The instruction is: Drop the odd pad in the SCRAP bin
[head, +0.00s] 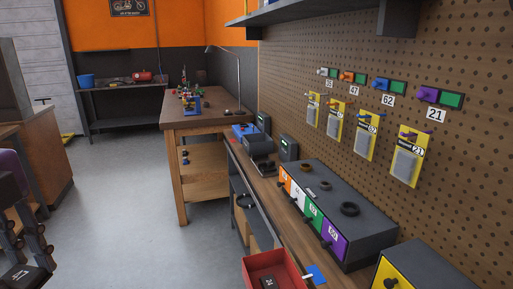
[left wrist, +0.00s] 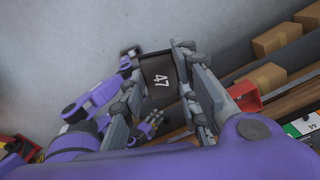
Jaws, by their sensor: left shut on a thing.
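My left gripper (head: 32,250) is at the lower left of the head view, over the floor. It is shut on a dark pad (head: 20,277). In the left wrist view the pad (left wrist: 160,82) sits between the fingers (left wrist: 167,88) and shows a white 47. A red open-topped bin (head: 262,264) stands at the bench's near edge, and a dark numbered pad (head: 268,283) lies in it. The bin (left wrist: 245,95) is apart from the gripper, to its right, in the left wrist view. No SCRAP lettering is readable. A grey claw-like shape (left wrist: 150,126) may be my right gripper; its state is unclear.
A cabinet with coloured drawers (head: 312,215) stands on the bench. Yellow-carded packs (head: 408,156) hang on the pegboard (head: 455,70) under numbered tags. A wooden table (head: 205,120) stands farther back. The grey floor (head: 130,220) at left is clear.

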